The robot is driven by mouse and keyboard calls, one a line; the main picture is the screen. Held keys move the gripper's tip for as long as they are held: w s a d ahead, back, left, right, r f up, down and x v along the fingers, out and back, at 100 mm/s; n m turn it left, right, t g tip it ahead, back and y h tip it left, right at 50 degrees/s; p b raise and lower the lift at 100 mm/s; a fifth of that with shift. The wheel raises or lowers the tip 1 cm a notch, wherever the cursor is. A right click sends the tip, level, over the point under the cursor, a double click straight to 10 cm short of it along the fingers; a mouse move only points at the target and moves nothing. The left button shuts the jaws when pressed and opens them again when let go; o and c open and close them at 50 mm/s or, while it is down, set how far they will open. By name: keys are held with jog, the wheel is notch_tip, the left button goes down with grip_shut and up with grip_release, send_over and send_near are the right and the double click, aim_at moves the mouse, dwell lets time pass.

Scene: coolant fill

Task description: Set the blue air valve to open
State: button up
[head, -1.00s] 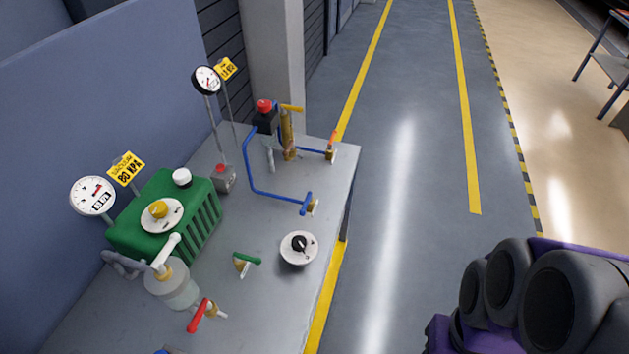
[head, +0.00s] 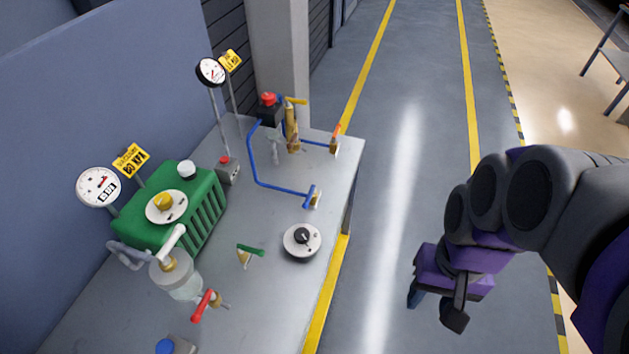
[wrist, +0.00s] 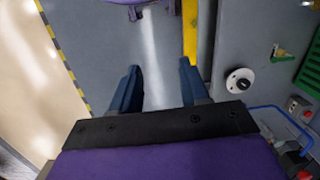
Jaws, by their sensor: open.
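The blue air valve (head: 311,196) has a blue handle and a brass body. It stands near the right edge of the grey bench, at the end of a bent blue pipe (head: 250,165). My gripper (head: 434,306) is over the floor to the right of the bench, well apart from the valve. It is empty, and in the wrist view its two blue fingers (wrist: 160,85) are spread wide with floor between them. The blue pipe also shows in the wrist view (wrist: 268,108), at the lower right; the valve's handle position is hard to tell there.
The bench (head: 275,285) carries a black-knobbed dial (head: 302,241), a green-handled valve (head: 248,252), a red-handled valve (head: 205,304), a green pump box (head: 200,215) and an orange-handled valve (head: 335,140). Gauges stand at the left. The floor (head: 390,200) right of the bench is clear.

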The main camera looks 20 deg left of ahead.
jog(key=w+a, duration=0.7)
jog(key=w, duration=0.5)
jog(key=t+y+p, duration=0.1)
jog(key=y+p, duration=0.1)
jog(key=p, duration=0.1)
send_over(307, 200)
jog(key=d, duration=0.4)
jog(key=d+x, duration=0.2)
jog(key=x, duration=0.8)
jog(key=shift+m, duration=0.4)
jog(key=x, duration=0.5)
jog(key=b+x, duration=0.1)
jog(key=x, duration=0.5)
jog(key=w+b+x, duration=0.1)
jog(key=x, duration=0.5)
jog(key=shift+f, duration=0.25)
jog(key=shift+c, duration=0.2)
grip_shut()
